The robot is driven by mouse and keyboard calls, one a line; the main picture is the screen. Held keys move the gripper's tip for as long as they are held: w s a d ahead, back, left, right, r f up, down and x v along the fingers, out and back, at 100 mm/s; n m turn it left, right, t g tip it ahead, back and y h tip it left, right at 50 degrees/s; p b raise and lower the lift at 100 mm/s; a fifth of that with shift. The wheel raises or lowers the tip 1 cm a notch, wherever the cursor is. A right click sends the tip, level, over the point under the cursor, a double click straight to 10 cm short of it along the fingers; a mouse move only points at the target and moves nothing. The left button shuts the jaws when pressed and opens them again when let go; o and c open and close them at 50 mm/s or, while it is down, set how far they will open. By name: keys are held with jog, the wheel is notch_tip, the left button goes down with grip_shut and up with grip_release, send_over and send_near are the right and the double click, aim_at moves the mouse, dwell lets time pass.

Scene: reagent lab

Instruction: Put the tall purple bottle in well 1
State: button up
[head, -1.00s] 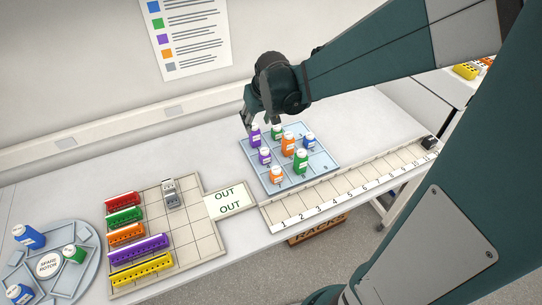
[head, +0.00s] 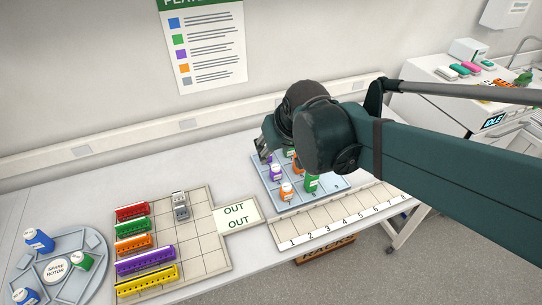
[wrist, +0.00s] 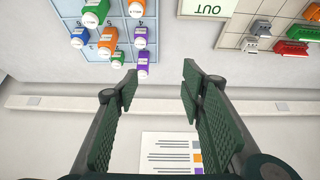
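The tall purple bottle (wrist: 142,66) has a white cap and stands at the edge of the light blue gridded tray (wrist: 117,10). In the head view it is mostly hidden by my gripper (head: 268,146). In the wrist view my gripper (wrist: 157,92) is open and empty, and the bottle lies beyond its left finger, apart from it. A shorter purple bottle (wrist: 140,38) is beside it, also visible in the head view (head: 275,173). A strip numbered from 1 (head: 292,242) runs in front of the tray; some tray cells also carry numbers.
Orange (head: 286,191), green (head: 312,183) and blue (wrist: 78,38) bottles share the tray. Left of it are an OUT plate (head: 236,216) and a gridded board with coloured racks (head: 145,261). A spare rotor (head: 57,267) holds bottles. The numbered strip is empty where visible.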

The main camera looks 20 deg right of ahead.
jog(key=s+a+t, duration=0.1)
jog(key=s+a, duration=0.1)
jog(key=s, duration=0.8)
jog(key=shift+s+r, duration=0.2)
jog(key=shift+r, duration=0.15)
jog(key=shift+f, duration=0.1)
